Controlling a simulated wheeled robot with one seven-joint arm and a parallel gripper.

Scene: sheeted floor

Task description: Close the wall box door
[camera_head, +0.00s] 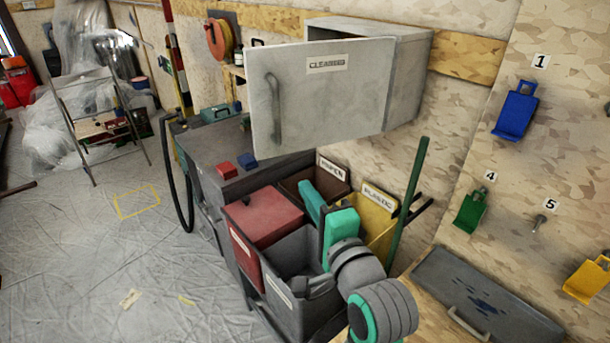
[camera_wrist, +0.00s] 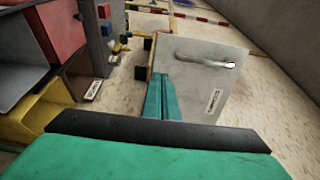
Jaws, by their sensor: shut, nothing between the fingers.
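The grey wall box (camera_head: 409,80) hangs on the chipboard wall. Its door (camera_head: 340,98), with a label and a bar handle (camera_head: 274,108) near its left edge, stands open, swung out from the right side. In the wrist view the door (camera_wrist: 195,85) shows its outer face and handle (camera_wrist: 205,62). My gripper (camera_head: 306,186) is below the door, above the bins, its turquoise fingers pointing up and left. In the wrist view the shut, empty fingers (camera_wrist: 160,78) overlap the door's lower part; I cannot tell whether they touch it. The box's inside is mostly hidden behind the door.
A grey cabinet (camera_head: 215,180) with small red and blue blocks stands below the door. Red, grey, brown and yellow bins (camera_head: 378,205) sit below my gripper. A green pole (camera_head: 410,195) leans beside them. Open floor (camera_head: 100,240) lies to the left.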

